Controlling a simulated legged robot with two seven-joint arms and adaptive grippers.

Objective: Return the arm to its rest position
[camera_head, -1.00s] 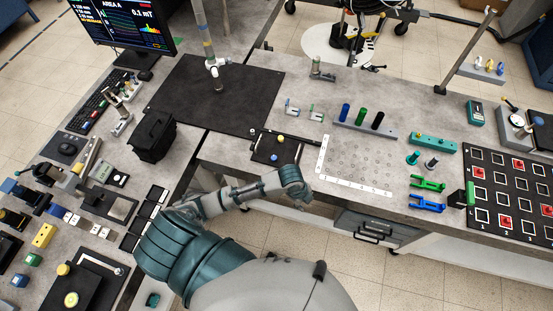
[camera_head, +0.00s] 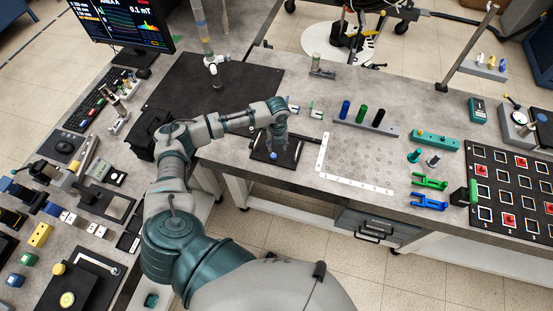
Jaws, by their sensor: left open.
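My left arm comes up from the bottom of the head view and bends over the bench. Its wrist is above a small black tray (camera_head: 290,160), and the left gripper (camera_head: 277,146) points down there. The gripper is small and dark in this view, with its jaws open. A blue knob (camera_head: 273,155) on the tray shows just below the gripper; I cannot tell whether they touch. The tray's far part is hidden behind the wrist. My right gripper is not in view.
A black mat (camera_head: 200,85) lies behind the arm, and a black bin (camera_head: 146,130) stands left of the forearm. A gap separates the benches.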

